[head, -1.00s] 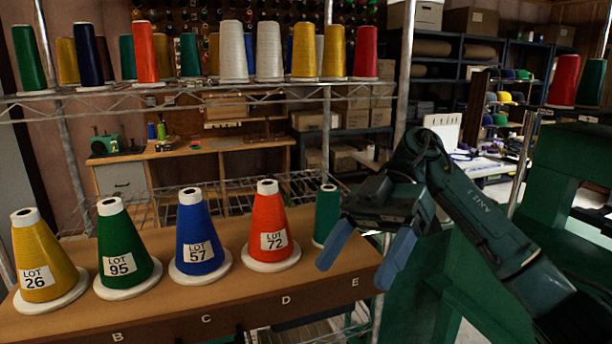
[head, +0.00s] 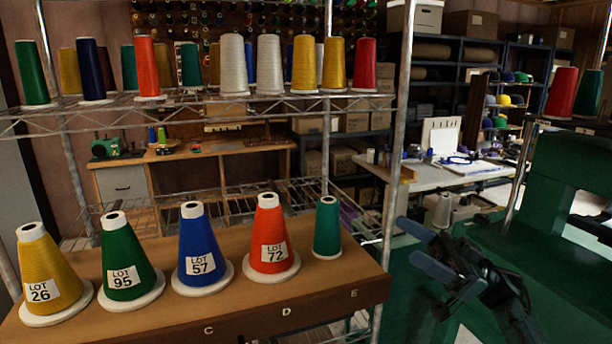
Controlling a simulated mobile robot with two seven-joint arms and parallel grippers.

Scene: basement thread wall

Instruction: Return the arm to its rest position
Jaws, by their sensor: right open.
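My right gripper (head: 423,248) is at the lower right, off the shelf's right end, with its blue fingers apart and nothing between them. It is clear of the cones. On the wooden shelf (head: 340,290) stand a yellow cone labelled LOT 26 (head: 46,262), a green cone labelled 95 (head: 120,252), a blue cone labelled LOT 57 (head: 199,238), an orange cone labelled LOT 72 (head: 268,228) and a small teal cone (head: 327,229). All are upright. My left gripper is not in view.
A wire rack (head: 180,105) above holds several thread cones. A metal post (head: 397,130) rises by the shelf's right end. Green machinery (head: 570,190) stands at the right.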

